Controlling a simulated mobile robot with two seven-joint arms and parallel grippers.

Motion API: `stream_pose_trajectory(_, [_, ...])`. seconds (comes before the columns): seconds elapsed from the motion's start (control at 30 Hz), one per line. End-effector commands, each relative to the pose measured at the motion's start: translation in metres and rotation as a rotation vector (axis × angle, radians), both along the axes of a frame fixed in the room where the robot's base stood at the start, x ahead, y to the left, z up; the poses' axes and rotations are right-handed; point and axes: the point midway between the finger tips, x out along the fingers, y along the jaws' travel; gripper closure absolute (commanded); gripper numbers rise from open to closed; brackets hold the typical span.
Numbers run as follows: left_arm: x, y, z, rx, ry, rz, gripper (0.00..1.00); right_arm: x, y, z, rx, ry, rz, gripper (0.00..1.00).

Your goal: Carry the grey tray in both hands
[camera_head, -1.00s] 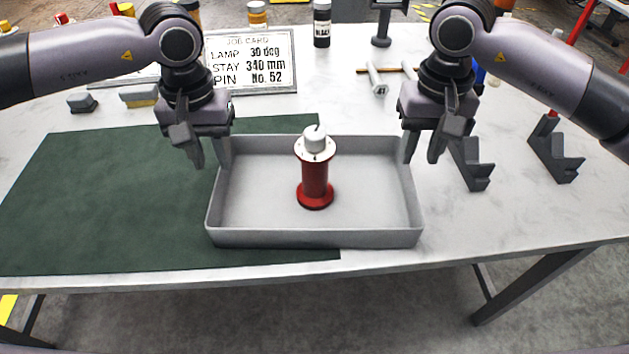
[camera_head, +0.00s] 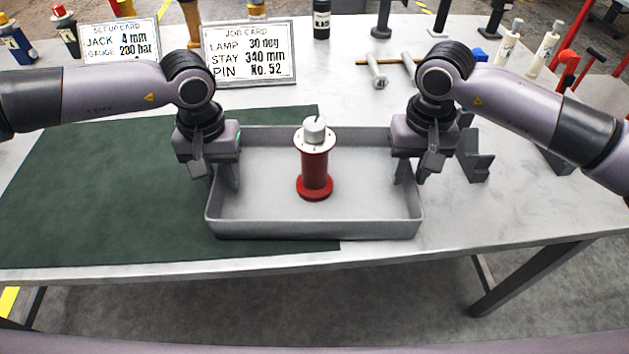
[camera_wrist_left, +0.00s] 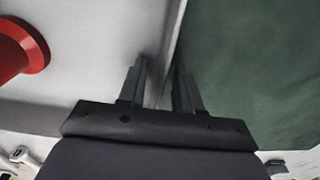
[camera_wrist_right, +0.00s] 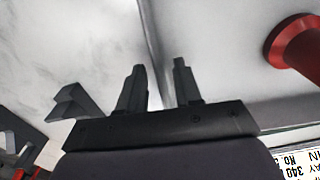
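The grey tray (camera_head: 315,230) sits on the table, its left part over the green mat. A red spool-shaped casting (camera_head: 315,172) with a white top stands upright in it, near the middle. My left gripper (camera_head: 222,182) is at the tray's left wall, pointing down. In the left wrist view its fingers (camera_wrist_left: 160,85) are apart, one on each side of the wall (camera_wrist_left: 172,45). My right gripper (camera_head: 415,172) is likewise at the right wall. In the right wrist view its fingers (camera_wrist_right: 158,85) are apart, with the wall (camera_wrist_right: 150,50) between them. Both grippers look open.
The green mat (camera_head: 100,190) covers the table's left side. A job card (camera_head: 249,54) and a setup card (camera_head: 121,41) stand behind. A hammer (camera_head: 376,72) lies behind the tray, and a dark angled bracket (camera_head: 475,160) is close to my right gripper. The front right tabletop is clear.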

Motion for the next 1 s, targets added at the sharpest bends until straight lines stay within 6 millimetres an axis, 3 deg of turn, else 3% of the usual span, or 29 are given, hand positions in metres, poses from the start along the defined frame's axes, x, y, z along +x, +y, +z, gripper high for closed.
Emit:
stream_pose_trajectory(0.13, [0.0,0.0,0.0,0.0,0.0,0.0,0.66,0.0,0.0,0.0,0.0,0.0,0.0,0.66])
stream_pose_trajectory(0.23, [0.0,0.0,0.0,0.0,0.0,0.0,0.98,0.0,0.0,0.0,0.0,0.0,0.0,0.98])
stream_pose_trajectory(0.27, [0.0,0.0,0.0,0.0,0.001,0.0,1.0,0.0,0.0,0.0,0.0,0.0,0.0,1.0])
stream_pose_trajectory(0.73, [0.001,0.0,0.004,-0.001,-0.002,0.001,1.0,0.001,0.0,0.005,0.0,-0.003,0.0,1.0])
stream_pose_trajectory(1.0, [0.001,0.0,0.019,0.0,-0.001,0.002,1.0,0.001,0.0,0.019,0.0,-0.003,-0.001,1.0])
